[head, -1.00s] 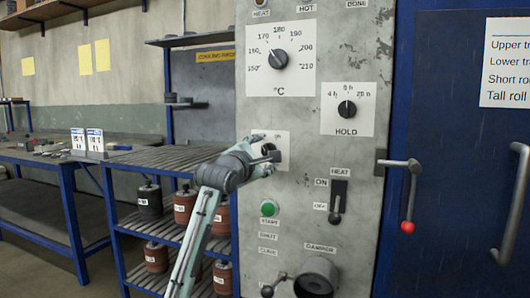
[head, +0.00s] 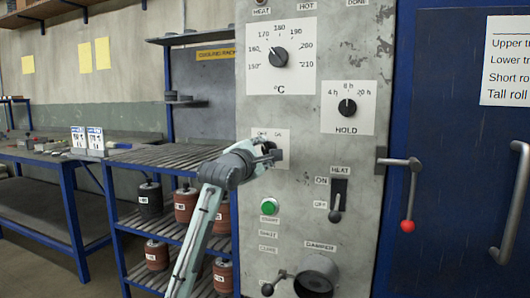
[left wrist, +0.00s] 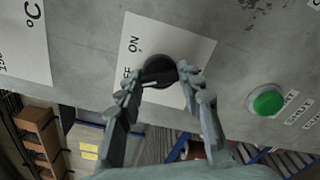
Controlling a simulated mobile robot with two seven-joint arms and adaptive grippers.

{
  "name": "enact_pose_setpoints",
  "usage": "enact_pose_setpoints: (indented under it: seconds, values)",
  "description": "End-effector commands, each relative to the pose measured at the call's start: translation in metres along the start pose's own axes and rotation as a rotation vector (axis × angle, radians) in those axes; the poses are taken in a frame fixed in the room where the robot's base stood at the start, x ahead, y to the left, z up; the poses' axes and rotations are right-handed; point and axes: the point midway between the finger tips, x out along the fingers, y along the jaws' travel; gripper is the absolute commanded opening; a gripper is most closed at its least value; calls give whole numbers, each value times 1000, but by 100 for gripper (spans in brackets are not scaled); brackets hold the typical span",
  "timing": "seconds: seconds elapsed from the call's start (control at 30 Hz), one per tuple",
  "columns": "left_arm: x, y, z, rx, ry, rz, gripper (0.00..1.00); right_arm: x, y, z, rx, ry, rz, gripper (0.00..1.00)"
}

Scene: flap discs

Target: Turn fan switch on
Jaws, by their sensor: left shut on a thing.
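The fan switch is a dark round rotary knob (left wrist: 160,70) on a white plate (left wrist: 197,52) marked ON and, partly covered, OFF. In the head view the plate (head: 284,136) is on the grey control panel, and my gripper hides much of the knob. My left gripper (head: 271,154) is at the knob. In the left wrist view the fingers of my left gripper (left wrist: 168,84) are on either side of the knob, shut on it. Which mark the knob points to is hard to tell. My right gripper is not in view.
Below the plate are a green button (head: 268,207) and a HEAT switch (head: 338,200). A damper pipe (head: 316,275) sticks out lower down. A red-tipped lever (head: 408,200) is on the right. A slatted rack (head: 165,157) stands to the left.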

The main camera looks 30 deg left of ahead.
Motion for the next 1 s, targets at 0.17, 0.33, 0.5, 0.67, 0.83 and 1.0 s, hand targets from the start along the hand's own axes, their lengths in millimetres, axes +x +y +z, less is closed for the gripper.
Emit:
enact_pose_setpoints:
  seconds: [0.17, 0.33, 0.5, 0.67, 0.83, 1.0]
  values:
    - [0, -1, 0, 65, -1, -1, 8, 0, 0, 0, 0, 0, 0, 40]
    - [0, 0, 0, 182, -1, -1, 8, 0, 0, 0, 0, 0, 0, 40]
    - [0, 0, 0, 336, -1, -1, 8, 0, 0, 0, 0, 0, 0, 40]
    - [0, 0, 0, 489, -1, -1, 8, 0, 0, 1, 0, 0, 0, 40]
    - [0, 0, 0, 648, 0, -1, 8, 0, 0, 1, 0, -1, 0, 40]
    - [0, 0, 0, 792, 0, -1, 8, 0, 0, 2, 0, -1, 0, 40]
